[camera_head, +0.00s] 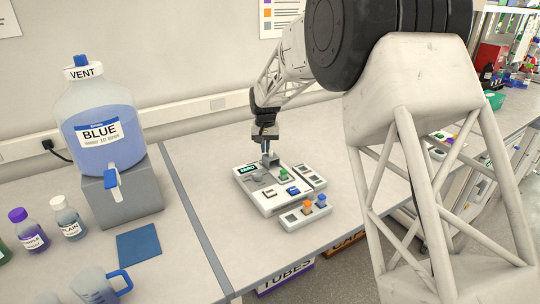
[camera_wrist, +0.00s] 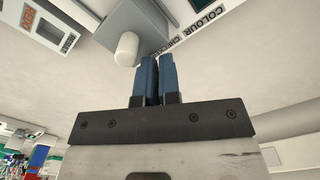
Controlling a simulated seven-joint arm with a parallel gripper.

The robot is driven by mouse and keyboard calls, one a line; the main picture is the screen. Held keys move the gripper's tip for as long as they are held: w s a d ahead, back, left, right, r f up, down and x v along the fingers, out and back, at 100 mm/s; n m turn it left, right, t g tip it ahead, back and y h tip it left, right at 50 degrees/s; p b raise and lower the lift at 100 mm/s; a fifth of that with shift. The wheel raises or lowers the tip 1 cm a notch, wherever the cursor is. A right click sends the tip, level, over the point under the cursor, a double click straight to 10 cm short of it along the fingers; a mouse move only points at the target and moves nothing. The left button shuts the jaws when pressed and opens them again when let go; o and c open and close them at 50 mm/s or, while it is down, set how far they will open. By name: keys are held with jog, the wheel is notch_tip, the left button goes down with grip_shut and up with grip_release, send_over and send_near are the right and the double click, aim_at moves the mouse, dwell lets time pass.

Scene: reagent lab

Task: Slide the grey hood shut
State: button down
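The white colour-checking device (camera_head: 268,205) lies on the bench, with a small display, a green block and a blue block on its top. The grey hood (camera_head: 270,160) stands up at its back, just below my gripper (camera_head: 265,147). In the wrist view the hood (camera_wrist: 142,24) is a grey block with a rounded white knob (camera_wrist: 127,48). My gripper's two blue fingers (camera_wrist: 157,80) are together with nothing seen between them. They are to the right of the knob in that view; whether they touch the hood cannot be told.
Small white modules (camera_head: 306,214) with orange and blue blocks sit in front of and beside the device. A large blue carboy (camera_head: 100,125) stands on a grey stand to the left, with bottles, a blue mat (camera_head: 139,245) and a mug (camera_head: 98,285). Bench left of the device is clear.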

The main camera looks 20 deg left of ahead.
aim_at(271, 150)
notch_tip(271, 150, up, 6)
jog(key=shift+r, duration=0.2)
dwell(0.7)
jog(key=shift+w+d, duration=0.1)
jog(key=c, duration=1.4)
grip_release()
jog(key=shift+d+r, duration=0.1)
jog(key=shift+o, duration=1.1)
jog(key=shift+s+d+r+m, duration=0.2)
jog(key=shift+s+m, duration=0.1)
jog(key=shift+s, duration=0.05)
jog(key=shift+o, duration=0.4)
jog(key=shift+s+d+r+m, duration=0.3)
jog(key=shift+s+d+m, duration=0.2)
jog(key=shift+m, duration=0.1)
jog(key=shift+s+d+r+m, duration=0.3)
jog(key=shift+s+d+m, duration=0.2)
jog(key=shift+m, duration=0.1)
jog(key=shift+f, duration=0.15)
jog(key=shift+f, duration=3.8)
